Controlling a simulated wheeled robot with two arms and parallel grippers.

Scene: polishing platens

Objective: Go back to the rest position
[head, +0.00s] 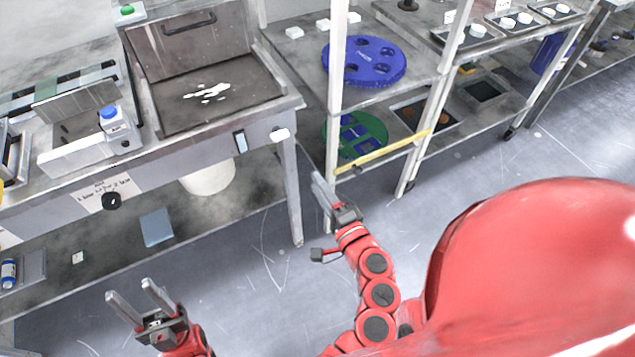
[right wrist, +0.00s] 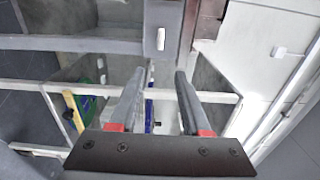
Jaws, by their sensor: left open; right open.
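My left gripper (head: 136,303) is at the lower left of the head view. Its two fingers are apart and nothing is between them. It is over the floor, in front of the bench's lower shelf. My right gripper (head: 322,190) is near the middle of the head view, by the gap between the bench and the shelf rack, with nothing held. In the right wrist view its fingers (right wrist: 158,100) are apart and the space between them is empty. Its red arm reaches up from the bottom of the head view.
A metal bench (head: 215,150) with an open-lidded basin (head: 175,110) stands at the left. A rack (head: 405,82) holds a blue disc (head: 362,62) above a green disc (head: 345,137). A yellow bar (head: 385,152) crosses its front. Floor (head: 500,165) at the right is clear.

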